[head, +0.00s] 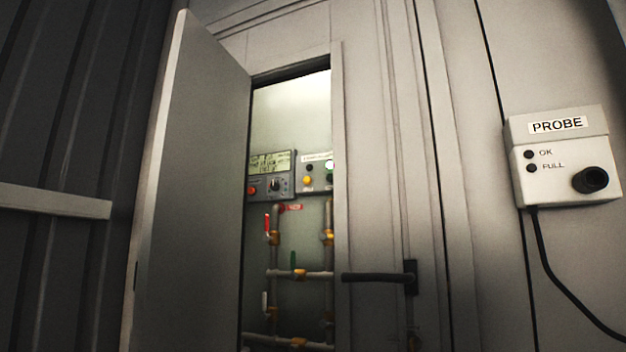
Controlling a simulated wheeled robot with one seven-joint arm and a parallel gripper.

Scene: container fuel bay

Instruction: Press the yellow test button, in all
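A small yellow button (307,180) is on a grey control box (318,188) inside the cabinet, seen through the narrow door opening. The box carries a label too small to read. A dark round part is above the button, and a lit greenish-white lamp (329,165) is at the box's right side. The right part of this box is cut off by the door edge. My gripper is not in view.
Left of it is a panel with a display (270,162), a dial and a red button (252,190). Pipes with valves (299,274) run below. The left door leaf (195,190) stands open; the right leaf has a black handle (378,277). A PROBE box (560,170) hangs at right.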

